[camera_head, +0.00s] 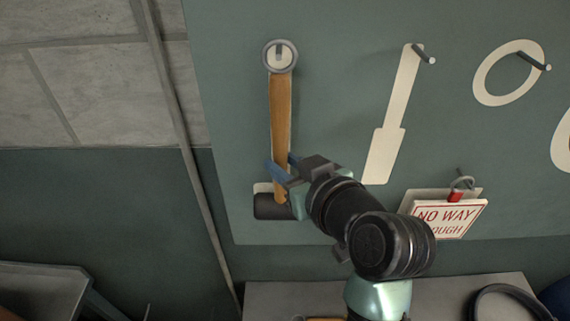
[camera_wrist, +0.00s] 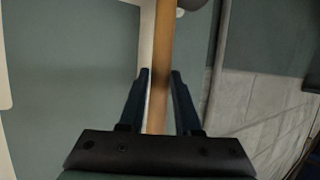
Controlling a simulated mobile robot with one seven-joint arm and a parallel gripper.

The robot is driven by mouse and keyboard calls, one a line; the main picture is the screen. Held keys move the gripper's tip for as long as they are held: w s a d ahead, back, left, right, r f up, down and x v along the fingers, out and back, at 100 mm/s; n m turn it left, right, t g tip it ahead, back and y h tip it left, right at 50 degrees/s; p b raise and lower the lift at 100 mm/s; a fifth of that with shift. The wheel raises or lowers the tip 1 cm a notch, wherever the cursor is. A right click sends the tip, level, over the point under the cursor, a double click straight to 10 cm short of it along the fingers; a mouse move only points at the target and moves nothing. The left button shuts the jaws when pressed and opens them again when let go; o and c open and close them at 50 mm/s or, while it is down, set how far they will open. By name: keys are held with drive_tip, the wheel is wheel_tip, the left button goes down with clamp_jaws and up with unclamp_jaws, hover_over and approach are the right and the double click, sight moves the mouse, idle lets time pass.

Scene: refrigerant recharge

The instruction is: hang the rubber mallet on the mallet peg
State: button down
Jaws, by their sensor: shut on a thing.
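The rubber mallet has a wooden handle (camera_head: 281,112) that runs upright along the green board, with a dark head (camera_head: 271,206) at the bottom. A grey ring (camera_head: 280,56) is at the handle's top end, and the end of a peg shows within the ring. My gripper (camera_head: 281,167) is shut on the lower part of the handle, just above the head. In the wrist view the handle (camera_wrist: 161,70) stands between the two blue fingers (camera_wrist: 158,100). A pale painted outline shows beside the head. My gripper hides part of the head.
To the right, a peg (camera_head: 424,54) sits on a pale wrench-like outline, and another peg (camera_head: 535,60) on a ring outline. A "NO WAY" sign (camera_head: 448,218) hangs at lower right. A bench (camera_head: 290,298) with a dark loop is below.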

drive_tip(key=shift+w+f, duration=0.2)
drive_tip(key=shift+w, duration=0.1)
idle(0.4)
idle(0.7)
drive_tip(key=c, duration=0.5)
unclamp_jaws()
drive_tip(key=shift+f, duration=0.15)
drive_tip(key=b+v, duration=0.4)
drive_tip(key=v, duration=0.9)
drive_tip(key=w+a+r+m+t+h, duration=0.1)
drive_tip(key=w+r+m+t+h, duration=0.1)
drive_tip(key=r+t, duration=0.35)
drive_tip(key=w+a+r+m+t+h, duration=0.1)
drive_tip(key=w+r+t, duration=0.15)
drive_tip(key=r, duration=0.55)
drive_tip(key=s+a+r+t+h, duration=0.1)
drive_tip(key=s+r+t, duration=0.1)
drive_tip(key=r, duration=0.3)
drive_tip(key=s+a+r+m+t+h, duration=0.1)
drive_tip(key=s+r+t, duration=0.1)
drive_tip(key=r, duration=0.3)
drive_tip(key=s+a+r+m+t+h, duration=0.1)
drive_tip(key=s+r+t, duration=0.2)
drive_tip(key=r, duration=0.2)
drive_tip(key=shift+s+a, duration=0.2)
drive_tip(key=shift+a, duration=0.1)
